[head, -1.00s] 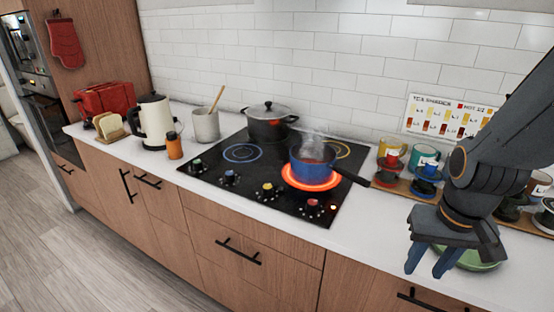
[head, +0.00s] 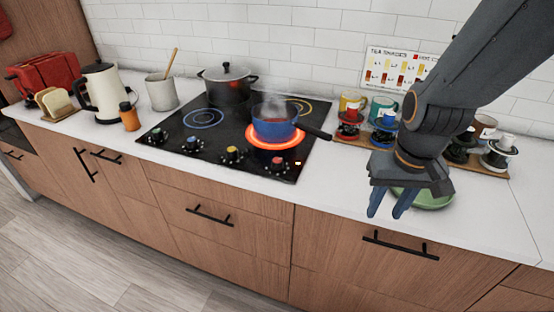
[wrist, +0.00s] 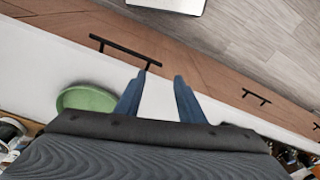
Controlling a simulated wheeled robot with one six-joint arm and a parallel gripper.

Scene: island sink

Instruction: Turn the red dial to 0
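The red dial (head: 277,164) is the rightmost of the knobs along the front edge of the black cooktop (head: 222,158). A small red light glows beside it, and the burner ring behind it glows orange-red under a steaming blue pot (head: 273,127). The dial's exact setting is too small to read. My gripper (head: 388,207) hangs over the counter's front edge, well to the right of the dial. Its two blue fingers are apart and empty, and they also show in the wrist view (wrist: 158,95). The dial is not in the wrist view.
A green bowl (head: 428,200) sits on the counter behind my gripper, also in the wrist view (wrist: 85,98). The pot's handle (head: 315,132) sticks out to the right. Coloured cups stand on a wooden board (head: 354,143).

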